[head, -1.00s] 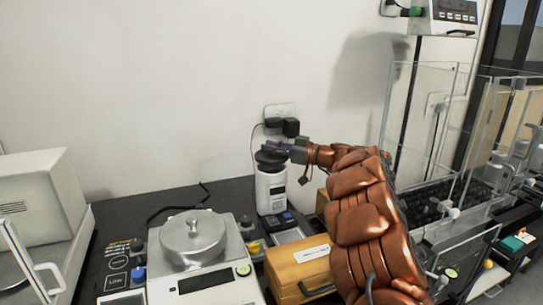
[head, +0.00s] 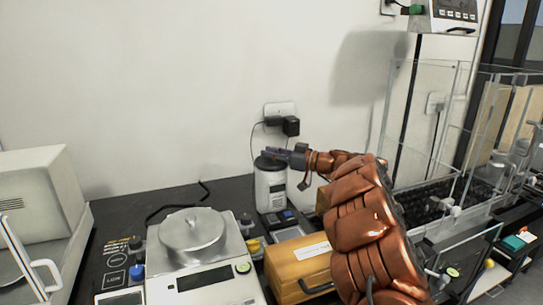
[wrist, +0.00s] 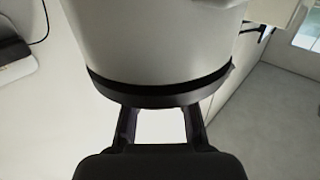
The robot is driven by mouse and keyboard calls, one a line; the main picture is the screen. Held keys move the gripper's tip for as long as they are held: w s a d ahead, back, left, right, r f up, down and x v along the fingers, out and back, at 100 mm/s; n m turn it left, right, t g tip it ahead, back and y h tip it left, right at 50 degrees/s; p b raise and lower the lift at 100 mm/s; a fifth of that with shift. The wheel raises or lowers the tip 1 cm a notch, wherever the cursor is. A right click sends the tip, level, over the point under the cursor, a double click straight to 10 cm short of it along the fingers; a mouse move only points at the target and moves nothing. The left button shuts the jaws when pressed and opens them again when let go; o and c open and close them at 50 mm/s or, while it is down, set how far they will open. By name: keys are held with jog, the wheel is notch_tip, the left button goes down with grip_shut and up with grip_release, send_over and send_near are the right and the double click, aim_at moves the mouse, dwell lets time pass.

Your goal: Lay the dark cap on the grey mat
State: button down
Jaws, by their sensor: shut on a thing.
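The dark cap (head: 266,162) sits at the top of a white jar (head: 270,188) that stands upright against the wall. My gripper (head: 276,154) reaches in from the right at the height of the cap. In the wrist view the two fingers (wrist: 160,108) are shut on the cap (wrist: 165,99), one at each side. The jar's pale body (wrist: 155,40) fills the top of that view, with a black band against it. Whether the cap is seated or slightly lifted cannot be told. I cannot clearly make out a grey mat.
A balance with a metal pan (head: 193,232) stands left of the jar. A small device (head: 283,219) sits at the jar's foot. A glass enclosure (head: 440,150) stands at right, a wall socket (head: 278,109) behind.

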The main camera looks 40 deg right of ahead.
jog(key=shift+f+b, duration=0.25)
jog(key=shift+b, duration=0.35)
jog(key=c, duration=1)
grip_release()
jog(key=shift+r, duration=0.1)
jog(key=shift+r+p, duration=0.15)
jog(key=shift+p, duration=1.9)
